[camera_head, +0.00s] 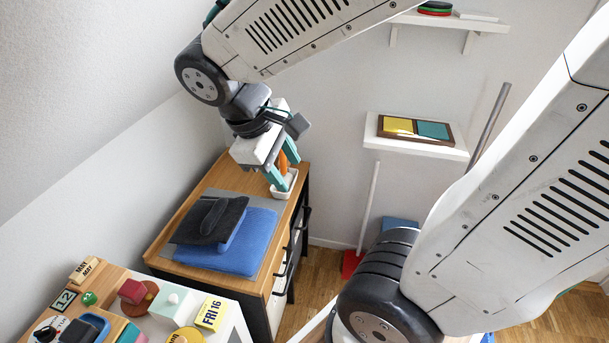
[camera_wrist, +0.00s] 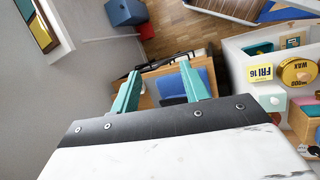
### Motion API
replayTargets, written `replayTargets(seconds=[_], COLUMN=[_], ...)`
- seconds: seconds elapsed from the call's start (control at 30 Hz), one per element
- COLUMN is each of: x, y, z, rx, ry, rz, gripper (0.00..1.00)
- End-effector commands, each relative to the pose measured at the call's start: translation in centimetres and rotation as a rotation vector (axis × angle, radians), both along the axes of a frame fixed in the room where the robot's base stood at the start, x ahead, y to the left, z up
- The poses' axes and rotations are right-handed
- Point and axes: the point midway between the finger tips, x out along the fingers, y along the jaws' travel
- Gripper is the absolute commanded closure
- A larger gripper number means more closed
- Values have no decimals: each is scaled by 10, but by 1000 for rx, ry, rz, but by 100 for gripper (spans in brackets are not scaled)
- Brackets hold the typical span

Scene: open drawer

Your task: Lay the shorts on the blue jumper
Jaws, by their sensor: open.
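The blue jumper (camera_head: 258,243) lies folded on a grey mat (camera_head: 190,252) on the wooden dresser top in the head view. The dark grey shorts (camera_head: 208,220) lie folded over the jumper's left and back part, with their left side reaching over the mat. A blue layer shows under their right edge. My gripper (camera_head: 277,177), with teal fingers, hangs above the back right of the dresser, apart from the shorts. It is open, with nothing visibly held. In the wrist view my gripper (camera_wrist: 164,94) has its fingers spread, with a blue patch seen beyond them.
A white dish (camera_head: 285,186) stands at the dresser's back right; something orange (camera_head: 283,161) shows behind my fingers. Dark handles line the dresser's right side. A white surface with blocks and a yellow calendar (camera_head: 211,313) is in front. A wall shelf (camera_head: 415,148) holds a framed board.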

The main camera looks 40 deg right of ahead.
Motion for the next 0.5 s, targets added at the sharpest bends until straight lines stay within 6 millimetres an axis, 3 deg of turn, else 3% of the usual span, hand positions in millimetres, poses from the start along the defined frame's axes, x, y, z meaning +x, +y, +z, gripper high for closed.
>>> replayTargets(seconds=[0.1,0.2,0.5], x=[-32,-53,-77], y=[2,8,22], z=[16,24,33], rx=[138,239,387], ry=[-109,-183,-286], rz=[-163,-272,-411], gripper=[55,55,55])
